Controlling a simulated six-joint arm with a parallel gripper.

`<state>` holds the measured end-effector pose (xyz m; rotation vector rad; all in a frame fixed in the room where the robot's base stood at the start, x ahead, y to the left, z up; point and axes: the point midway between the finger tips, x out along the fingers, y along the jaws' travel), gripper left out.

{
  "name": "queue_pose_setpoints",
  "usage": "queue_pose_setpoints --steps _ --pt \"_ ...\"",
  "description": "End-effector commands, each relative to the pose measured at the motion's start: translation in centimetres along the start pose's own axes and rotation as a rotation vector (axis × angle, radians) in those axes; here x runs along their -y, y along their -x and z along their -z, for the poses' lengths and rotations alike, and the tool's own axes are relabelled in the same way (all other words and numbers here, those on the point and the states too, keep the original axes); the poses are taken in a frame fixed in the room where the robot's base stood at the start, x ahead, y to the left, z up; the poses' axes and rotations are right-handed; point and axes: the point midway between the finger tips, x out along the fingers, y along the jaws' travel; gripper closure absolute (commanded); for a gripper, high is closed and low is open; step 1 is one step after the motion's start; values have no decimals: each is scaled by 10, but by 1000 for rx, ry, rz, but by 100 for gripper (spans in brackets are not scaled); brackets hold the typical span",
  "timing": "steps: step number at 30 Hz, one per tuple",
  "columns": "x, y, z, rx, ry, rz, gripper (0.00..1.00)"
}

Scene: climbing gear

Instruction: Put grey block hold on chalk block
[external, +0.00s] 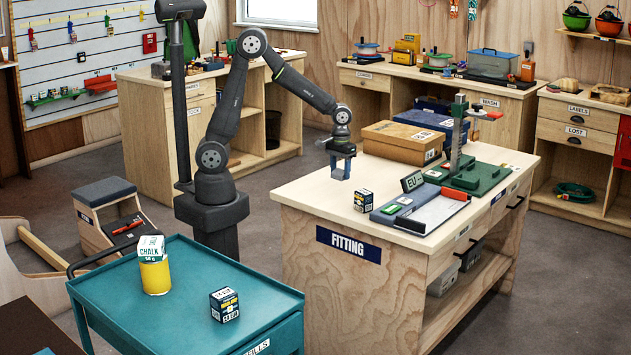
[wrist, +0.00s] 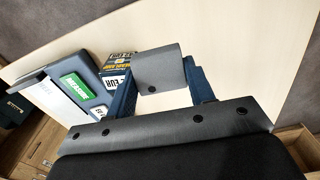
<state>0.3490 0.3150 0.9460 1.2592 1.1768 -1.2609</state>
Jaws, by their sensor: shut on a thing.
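My gripper (external: 341,158) is above the near left part of the fitting bench, shut on the grey block hold (external: 341,171). In the wrist view the grey block hold (wrist: 160,69) sits between the two blue fingers of my gripper (wrist: 161,82), with pale bench top below it. The chalk block (external: 151,246) is a small white and green box marked CHALK. It rests on top of a yellow cylinder (external: 155,276) on the teal cart, far to the left of my gripper. The chalk block is not in the wrist view.
The teal cart (external: 180,325) also carries a small dark printed box (external: 224,305). A similar box (external: 362,201) stands on the fitting bench (external: 305,195) near a grey tray (external: 420,212). Cardboard boxes (external: 402,142) and a green stand (external: 470,178) are farther back.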

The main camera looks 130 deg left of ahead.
Motion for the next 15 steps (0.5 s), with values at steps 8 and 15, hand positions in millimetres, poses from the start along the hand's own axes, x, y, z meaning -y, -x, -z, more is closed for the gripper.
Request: queue_pose_setpoints --steps 8,15 --pt "-62 15 -50 -2 -137 -2 74" --pt "-121 32 -119 -2 -286 -2 74"
